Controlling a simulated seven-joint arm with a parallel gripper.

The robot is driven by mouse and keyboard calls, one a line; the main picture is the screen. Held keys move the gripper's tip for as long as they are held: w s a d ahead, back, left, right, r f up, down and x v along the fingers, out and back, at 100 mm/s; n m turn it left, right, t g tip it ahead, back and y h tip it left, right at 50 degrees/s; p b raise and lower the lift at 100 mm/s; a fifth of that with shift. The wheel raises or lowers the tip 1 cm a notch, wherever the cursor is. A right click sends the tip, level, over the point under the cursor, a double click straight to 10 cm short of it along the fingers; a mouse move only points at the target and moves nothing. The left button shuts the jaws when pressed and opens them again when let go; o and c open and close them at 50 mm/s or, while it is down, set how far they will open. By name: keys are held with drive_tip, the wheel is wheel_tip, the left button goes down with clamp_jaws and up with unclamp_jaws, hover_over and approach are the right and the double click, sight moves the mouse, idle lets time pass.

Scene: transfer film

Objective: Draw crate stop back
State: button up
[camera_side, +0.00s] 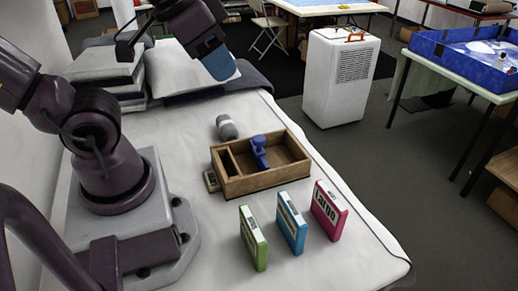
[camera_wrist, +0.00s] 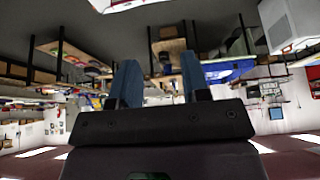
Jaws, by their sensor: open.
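A wooden crate (camera_side: 262,186) stands on the white-covered table in the side view. A divider splits it into a narrow left compartment and a wider right one. A blue piece with an upright part (camera_side: 259,152) stands inside the crate, just right of the divider; I take it for the stop. My gripper (camera_side: 222,72) is high above the table, behind and left of the crate, well apart from it. In the wrist view its two blue fingers (camera_wrist: 159,82) are spread with nothing between them. The crate is not visible in the wrist view.
Green (camera_side: 253,238), blue (camera_side: 291,223) and pink (camera_side: 328,210) boxes stand upright in front of the crate. A grey cylinder (camera_side: 227,128) lies behind it. Stacked cushions (camera_side: 105,70) are at the table's back.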

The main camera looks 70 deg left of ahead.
idle(0.4)
drive_tip(key=o, duration=0.3)
drive_tip(key=shift+f, duration=0.1)
drive_tip(key=n+g, duration=0.6)
drive_tip(key=n, duration=0.3)
approach(259, 138)
wheel_tip(259, 138, down, 10)
drive_tip(key=shift+s+r, duration=0.15)
